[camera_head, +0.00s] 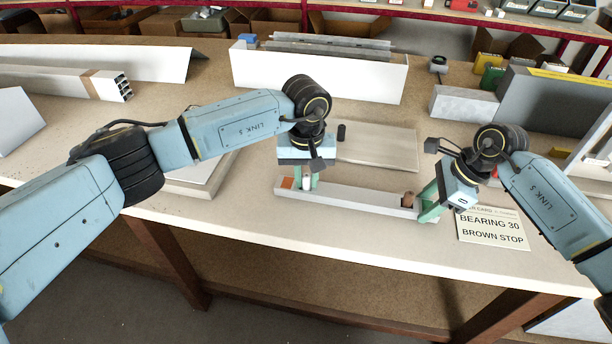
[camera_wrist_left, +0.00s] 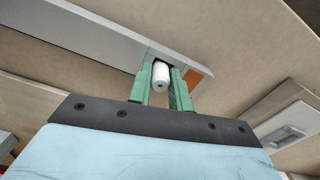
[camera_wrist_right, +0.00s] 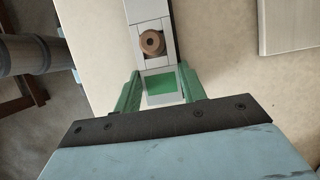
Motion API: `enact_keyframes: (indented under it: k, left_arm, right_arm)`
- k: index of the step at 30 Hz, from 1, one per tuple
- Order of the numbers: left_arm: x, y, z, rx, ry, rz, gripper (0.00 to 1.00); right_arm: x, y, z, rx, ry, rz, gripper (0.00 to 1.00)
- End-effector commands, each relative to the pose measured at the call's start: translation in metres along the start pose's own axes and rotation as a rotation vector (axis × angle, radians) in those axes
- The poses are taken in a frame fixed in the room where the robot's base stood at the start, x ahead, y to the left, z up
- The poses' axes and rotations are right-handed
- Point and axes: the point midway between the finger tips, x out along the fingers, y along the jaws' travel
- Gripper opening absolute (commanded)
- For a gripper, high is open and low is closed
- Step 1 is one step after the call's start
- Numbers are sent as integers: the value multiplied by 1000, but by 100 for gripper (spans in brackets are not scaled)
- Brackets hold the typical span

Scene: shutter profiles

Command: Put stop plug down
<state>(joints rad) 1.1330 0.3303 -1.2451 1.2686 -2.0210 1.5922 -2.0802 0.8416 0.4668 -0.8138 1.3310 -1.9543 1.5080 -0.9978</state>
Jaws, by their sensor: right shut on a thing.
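A long pale profile (camera_head: 350,199) lies along the table's front part, with an orange patch (camera_head: 287,183) at its left end and a green patch (camera_wrist_right: 161,83) at its right end. The brown stop plug (camera_head: 408,199) sits upright in it near the right end; its round top with a hole shows in the right wrist view (camera_wrist_right: 152,42). My right gripper (camera_head: 430,204) is shut across the profile's green-marked end, apart from the plug. My left gripper (camera_head: 306,181) is open around a white cylinder (camera_wrist_left: 161,73) near the orange patch. Whether its fingers touch the cylinder I cannot tell.
A card (camera_head: 492,229) reading "BEARING 30 BROWN STOP" lies at the right. Behind the profile is a flat board (camera_head: 378,148) with a small black cylinder (camera_head: 341,132). A long white profile (camera_head: 320,76) stands farther back. The table's front strip is clear.

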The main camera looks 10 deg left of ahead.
Motion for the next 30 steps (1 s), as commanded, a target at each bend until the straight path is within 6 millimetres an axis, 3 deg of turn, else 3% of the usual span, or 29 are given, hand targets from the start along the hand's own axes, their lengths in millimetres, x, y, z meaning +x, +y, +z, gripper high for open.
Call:
enact_keyframes:
  k: [1, 4, 12, 18, 24, 30]
  left_arm:
    - [12, -4, 4, -2, -10, -13, 38]
    - [-3, -4, 3, -3, -9, -14, 40]
    - [-68, -2, 2, 0, -7, -10, 40]
    - [-104, -1, 2, 1, -8, -8, 40]
    - [-119, -1, 2, 1, -10, -9, 40]
    - [-120, -1, 3, 1, -11, -8, 40]
  right_arm:
    - [-3, -1, 5, -11, -11, -5, 9]
    - [-3, -2, 5, -10, -11, -6, 9]
    - [-2, -1, 2, -4, -5, -4, 9]
    - [-1, -1, 1, -3, -2, -3, 9]
    - [-1, -1, 0, -1, -1, -2, 9]
    - [0, -1, 0, -1, 0, -2, 9]
